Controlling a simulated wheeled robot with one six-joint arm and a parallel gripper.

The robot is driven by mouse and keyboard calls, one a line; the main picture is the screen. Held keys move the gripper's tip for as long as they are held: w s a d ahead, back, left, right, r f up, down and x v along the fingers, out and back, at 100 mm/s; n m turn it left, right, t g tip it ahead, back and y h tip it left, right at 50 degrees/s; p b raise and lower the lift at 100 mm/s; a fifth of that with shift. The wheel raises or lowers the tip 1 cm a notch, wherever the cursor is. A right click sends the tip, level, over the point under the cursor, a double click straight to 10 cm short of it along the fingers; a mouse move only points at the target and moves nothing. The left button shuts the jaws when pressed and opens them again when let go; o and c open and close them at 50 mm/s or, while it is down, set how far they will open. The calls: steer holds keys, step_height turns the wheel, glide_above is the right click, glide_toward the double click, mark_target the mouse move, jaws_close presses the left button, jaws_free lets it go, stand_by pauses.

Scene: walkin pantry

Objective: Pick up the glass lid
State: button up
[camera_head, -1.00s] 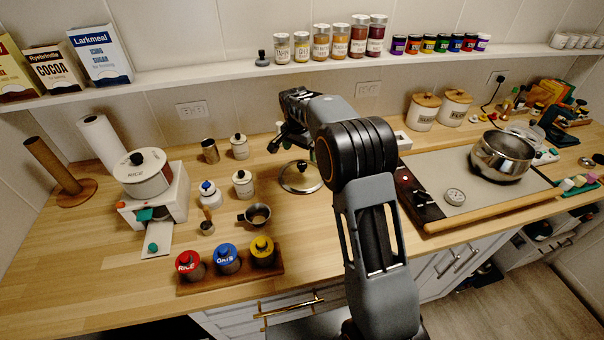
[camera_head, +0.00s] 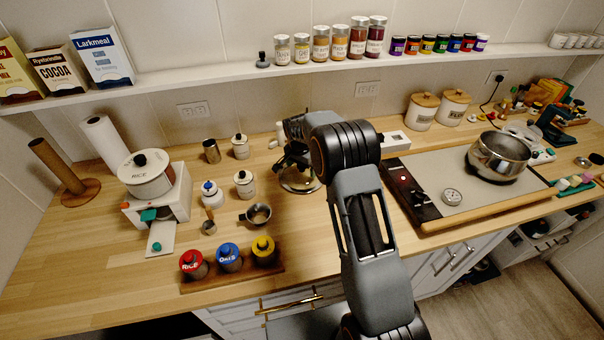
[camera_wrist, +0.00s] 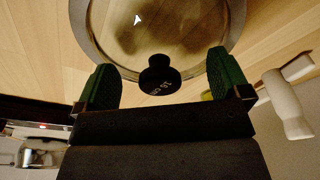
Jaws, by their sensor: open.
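The glass lid (camera_wrist: 185,25) is a clear disc with a metal rim and a black knob. It lies on the wooden counter, and in the head view the lid (camera_head: 300,184) shows below my gripper (camera_head: 291,165), partly covered by it. In the wrist view the black knob (camera_wrist: 159,76) stands between the two green fingertips of my gripper (camera_wrist: 163,80). The fingers are open, with a gap on each side of the knob. Nothing is held.
White lidded canisters (camera_head: 245,183) and a small metal pan (camera_head: 257,215) stand left of the lid. A cooktop (camera_head: 440,180) with a steel pot (camera_head: 498,157) is to the right. Bare counter lies in front of the lid.

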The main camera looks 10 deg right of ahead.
steer(key=shift+s+f, duration=0.1)
steer(key=shift+s, duration=0.05)
steer(key=c, duration=1.6)
steer(key=shift+c, duration=0.2)
